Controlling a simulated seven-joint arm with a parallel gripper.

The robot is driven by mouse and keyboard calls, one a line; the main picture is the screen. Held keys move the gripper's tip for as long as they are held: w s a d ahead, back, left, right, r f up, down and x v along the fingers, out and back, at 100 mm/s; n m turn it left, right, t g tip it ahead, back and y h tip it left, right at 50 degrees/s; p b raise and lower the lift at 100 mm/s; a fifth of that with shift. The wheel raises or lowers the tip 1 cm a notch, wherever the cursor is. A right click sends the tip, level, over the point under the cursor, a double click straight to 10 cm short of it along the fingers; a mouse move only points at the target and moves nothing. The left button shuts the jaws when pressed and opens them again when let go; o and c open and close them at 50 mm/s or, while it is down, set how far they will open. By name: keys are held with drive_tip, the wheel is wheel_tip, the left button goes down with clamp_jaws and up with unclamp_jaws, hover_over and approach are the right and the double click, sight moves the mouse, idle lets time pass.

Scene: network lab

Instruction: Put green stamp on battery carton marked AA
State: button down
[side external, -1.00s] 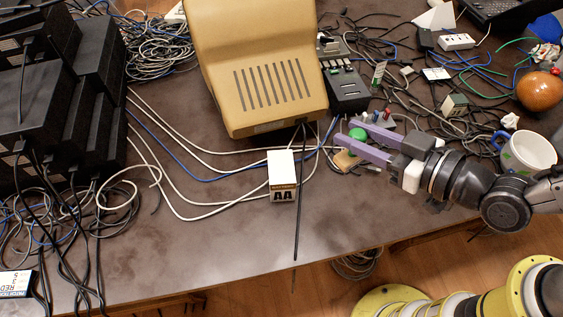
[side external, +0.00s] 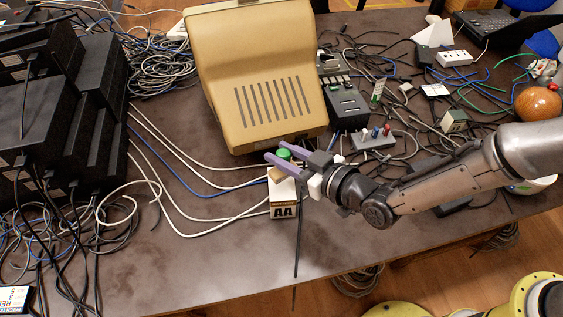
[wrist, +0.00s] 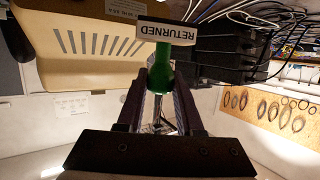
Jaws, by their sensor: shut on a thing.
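The green stamp (side external: 284,154) is held between the purple fingers of my gripper (side external: 287,161). In the wrist view the green stamp handle (wrist: 162,72) lies between the fingers (wrist: 163,92), and its base shows the word RETURNED.
A grey block with coloured knobs (side external: 372,138) and a black device (side external: 346,104) stand to the right. The table front is mostly clear.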

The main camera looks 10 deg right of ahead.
drive_tip(key=shift+w+a+f, duration=0.15)
drive_tip(key=shift+f, duration=1.65)
drive_tip(key=shift+f, duration=0.15)
drive_tip(key=c, duration=0.6)
unclamp_jaws()
drive_tip(key=shift+o, duration=0.2)
drive_tip(key=shift+r, duration=0.2)
drive_tip(key=v, duration=1.2)
